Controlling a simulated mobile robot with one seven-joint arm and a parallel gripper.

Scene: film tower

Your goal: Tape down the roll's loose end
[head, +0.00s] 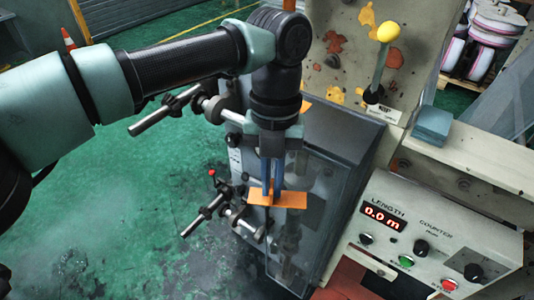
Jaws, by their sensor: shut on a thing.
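My gripper (278,193) points down in the middle of the head view. Its two blue-grey fingers are shut on a flat orange strip (292,200), which looks like a piece of tape. The strip lies crosswise and sticks out on both sides of the fingers. It is in front of a grey machine part with a clear, film-like face (330,205); I cannot tell whether it touches that face. The roll and its loose end cannot be made out clearly here. Another bit of orange (305,106) shows beside my wrist.
Metal shafts with knobs (208,212) stick out left of the gripper. A control box (432,232) reading 0.0 m stands at the lower right. A yellow-knobbed lever (382,60) and a blue-grey block (432,126) sit above it. Green floor (120,200) lies open at left.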

